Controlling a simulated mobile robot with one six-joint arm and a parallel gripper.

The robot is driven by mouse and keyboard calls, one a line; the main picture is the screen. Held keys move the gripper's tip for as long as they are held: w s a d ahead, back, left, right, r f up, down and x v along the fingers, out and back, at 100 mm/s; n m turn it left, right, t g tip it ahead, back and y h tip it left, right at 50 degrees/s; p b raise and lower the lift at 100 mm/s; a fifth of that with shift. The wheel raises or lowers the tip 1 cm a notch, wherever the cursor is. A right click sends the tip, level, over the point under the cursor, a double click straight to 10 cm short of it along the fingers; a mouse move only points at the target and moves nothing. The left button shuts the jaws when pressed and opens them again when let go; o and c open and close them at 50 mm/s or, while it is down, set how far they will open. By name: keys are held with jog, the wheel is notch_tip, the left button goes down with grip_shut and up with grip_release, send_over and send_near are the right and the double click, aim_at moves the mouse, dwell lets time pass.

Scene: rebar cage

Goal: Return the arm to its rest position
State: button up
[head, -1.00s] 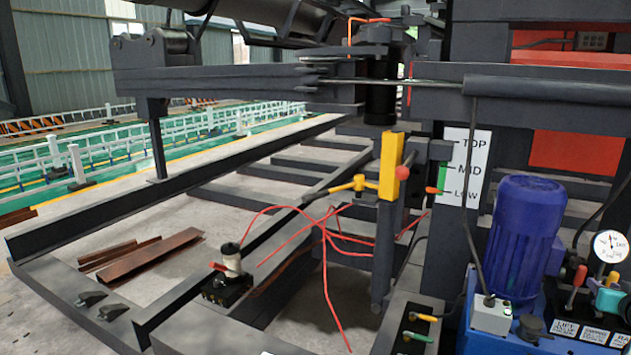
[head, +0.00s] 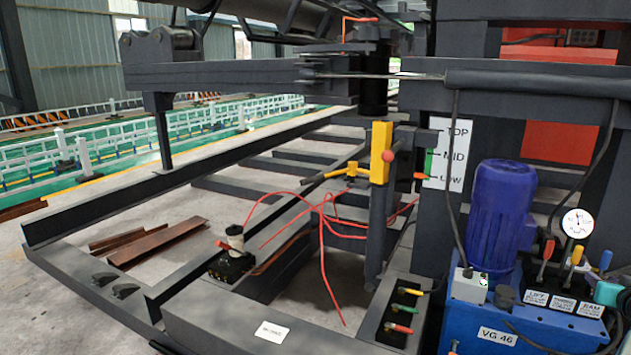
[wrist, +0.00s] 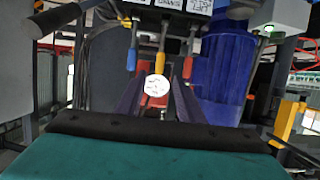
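My gripper (wrist: 160,82) shows in the wrist view as two dark fingers with a gap between them, open and with nothing seen between the tips. The picture there is upside down. Beyond the gap are the white round gauge (wrist: 154,86) and the red, yellow and blue levers (wrist: 160,62) of the blue power unit.
A yellow post (head: 380,152) with a red knob stands beside a TOP/MID/LOW sign (head: 446,155). Red hoses (head: 323,240) hang by a low frame. A lever block (head: 395,320) sits at front. Rusty steel pieces (head: 155,245) lie on the floor at left.

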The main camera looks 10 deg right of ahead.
jog(key=w+a+f+n+y+p, duration=0.2)
jog(key=w+a+f+y+p, duration=0.15)
jog(key=w+a, duration=0.6)
jog(key=w+a+f+n+y+p, duration=0.1)
jog(key=w+a+f+y+p, duration=0.15)
jog(key=w+a+f, duration=0.5)
jog(key=w+a+f+n+g+y+p, duration=0.2)
jog(key=a+f+p, duration=0.35)
jog(key=a, duration=0.95)
jog(key=w+a+f+n+g+y+p, duration=0.1)
jog(key=w+a+f+n+y+p, duration=0.1)
jog(key=a+f, duration=0.95)
jog(key=s+a+f+n+g+y+p, duration=0.1)
jog(key=s+a+f+g+p, duration=0.25)
jog(key=s+a, duration=0.75)
jog(key=s+a+f+n+g+y+p, duration=0.15)
jog(key=s+a+f+g, duration=0.35)
jog(key=a, duration=0.9)
jog(key=s+d+f+m+g+h+p, duration=0.1)
jog(key=s+g+h, duration=0.3)
jog(key=s, duration=1.8)
jog(key=shift+s+f+m+g+p, duration=0.3)
jog(key=shift+f+m+g+p, duration=0.2)
jog(key=shift+m+g+p, duration=0.25)
